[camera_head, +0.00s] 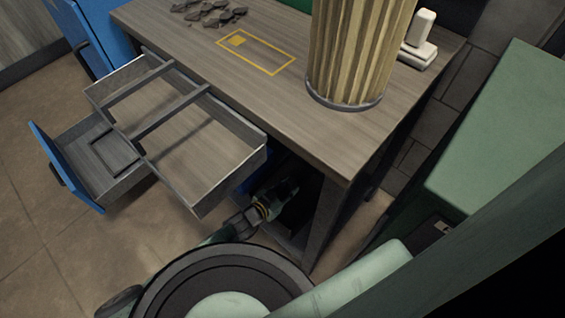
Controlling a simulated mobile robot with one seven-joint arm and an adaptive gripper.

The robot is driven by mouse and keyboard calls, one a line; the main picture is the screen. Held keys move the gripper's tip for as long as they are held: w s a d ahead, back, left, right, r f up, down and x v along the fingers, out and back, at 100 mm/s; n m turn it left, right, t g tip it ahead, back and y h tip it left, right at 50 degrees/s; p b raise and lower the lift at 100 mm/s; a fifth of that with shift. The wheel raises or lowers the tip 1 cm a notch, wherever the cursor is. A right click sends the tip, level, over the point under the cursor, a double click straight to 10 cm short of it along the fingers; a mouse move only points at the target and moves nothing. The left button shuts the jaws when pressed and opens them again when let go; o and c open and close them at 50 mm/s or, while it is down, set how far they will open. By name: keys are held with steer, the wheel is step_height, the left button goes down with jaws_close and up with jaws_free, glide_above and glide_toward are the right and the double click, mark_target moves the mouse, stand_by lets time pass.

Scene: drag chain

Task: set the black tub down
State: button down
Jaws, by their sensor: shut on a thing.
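My gripper (283,193) is low under the worktable, just right of the pulled-out drawer, and reaches into the dark space there. It is shut on a dark thing that I take to be the black tub. The tub's outline merges with the black gripper and the shadow, so its shape and tilt are unclear. I cannot tell whether it touches a surface below.
The wooden worktable (335,135) overhangs my gripper, with its leg (322,222) close on the right. The open divided drawer (205,150) and a lower blue-fronted drawer (62,160) jut out left. A ribbed tan column (360,50) stands on the tabletop.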

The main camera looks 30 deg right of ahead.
step_height(320, 180, down, 6)
steer(key=shift+d+f, duration=0.1)
steer(key=shift+f, duration=0.1)
steer(key=c, duration=1.3)
jaws_free()
steer(key=v, duration=1.2)
